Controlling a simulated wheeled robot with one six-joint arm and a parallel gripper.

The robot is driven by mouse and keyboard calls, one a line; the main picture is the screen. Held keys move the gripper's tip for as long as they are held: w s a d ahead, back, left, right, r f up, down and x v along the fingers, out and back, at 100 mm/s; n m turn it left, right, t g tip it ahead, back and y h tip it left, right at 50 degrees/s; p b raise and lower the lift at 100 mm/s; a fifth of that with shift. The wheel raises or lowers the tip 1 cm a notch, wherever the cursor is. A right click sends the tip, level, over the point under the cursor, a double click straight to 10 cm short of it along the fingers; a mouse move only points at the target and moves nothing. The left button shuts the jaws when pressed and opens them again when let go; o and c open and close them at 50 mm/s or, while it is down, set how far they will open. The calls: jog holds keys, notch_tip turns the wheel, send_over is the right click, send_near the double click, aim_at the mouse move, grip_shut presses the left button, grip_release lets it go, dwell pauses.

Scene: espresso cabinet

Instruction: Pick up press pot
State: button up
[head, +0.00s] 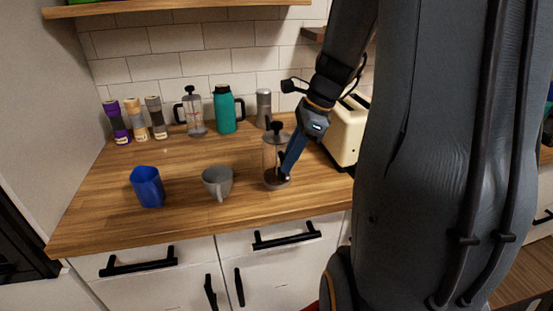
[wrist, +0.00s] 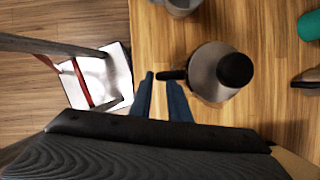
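The nearer press pot (head: 272,154) stands upright on the wooden counter, with a clear body and black knob. In the wrist view I see the press pot (wrist: 220,72) from above, its dark handle pointing left at my fingertips. My gripper (head: 284,174) reaches down at the pot's right side in the head view and hides part of it. In the wrist view my gripper (wrist: 161,80) has its two blue fingers apart, with the handle end at the gap between the tips. I cannot tell whether they touch it. A second press pot (head: 194,115) stands at the back.
A grey cup (head: 217,182) and a blue cup (head: 147,187) stand to the left. A cream toaster (head: 343,133) is close on the right. A teal bottle (head: 225,110), a steel canister (head: 263,106) and several grinders (head: 137,120) line the back.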

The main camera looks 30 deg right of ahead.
aim_at(278, 163)
jog(key=shift+x, duration=1.9)
jog(key=shift+s, duration=0.1)
grip_shut()
jog(key=shift+r, duration=0.1)
